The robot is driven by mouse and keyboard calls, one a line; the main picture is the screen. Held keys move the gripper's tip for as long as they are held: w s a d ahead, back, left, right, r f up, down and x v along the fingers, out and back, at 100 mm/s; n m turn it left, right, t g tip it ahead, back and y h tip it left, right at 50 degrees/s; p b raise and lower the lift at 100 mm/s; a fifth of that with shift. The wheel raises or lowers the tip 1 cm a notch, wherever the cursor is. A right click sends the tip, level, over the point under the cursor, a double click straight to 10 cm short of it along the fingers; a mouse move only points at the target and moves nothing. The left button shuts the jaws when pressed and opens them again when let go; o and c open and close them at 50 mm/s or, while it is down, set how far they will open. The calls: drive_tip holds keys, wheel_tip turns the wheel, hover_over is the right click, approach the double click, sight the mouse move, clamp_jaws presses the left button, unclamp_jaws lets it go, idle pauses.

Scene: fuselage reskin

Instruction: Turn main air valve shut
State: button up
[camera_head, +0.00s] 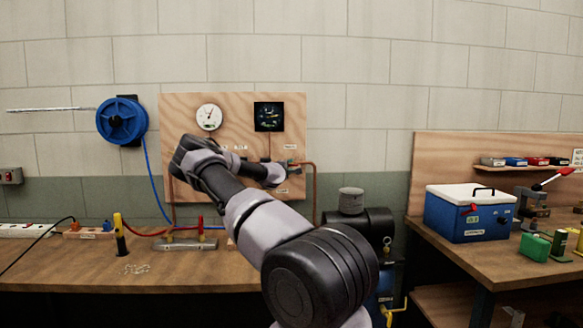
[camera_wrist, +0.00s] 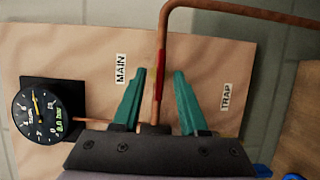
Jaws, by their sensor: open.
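A plywood air panel (camera_head: 230,110) is on the wall, with my arm across its lower half. In the wrist view, a slim red lever (camera_wrist: 161,72) lies along a copper pipe (camera_wrist: 158,105), between the labels MAIN (camera_wrist: 121,69) and TRAP (camera_wrist: 227,96). My gripper (camera_wrist: 159,76) is open, its teal fingers on either side of the red lever and pipe, with visible gaps on both sides. In the head view my gripper (camera_head: 290,164) is small at the panel's right side, and the lever is hard to make out there.
A copper pipe (camera_head: 314,190) runs down the panel's right edge. Below are a wooden bench (camera_head: 100,270) and a dark compressor tank (camera_head: 365,222). A blue cooler (camera_head: 465,215) stands on the right bench.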

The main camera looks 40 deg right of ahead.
drive_tip(key=shift+x, duration=1.15)
drive_tip(key=shift+s, duration=0.1)
clamp_jaws()
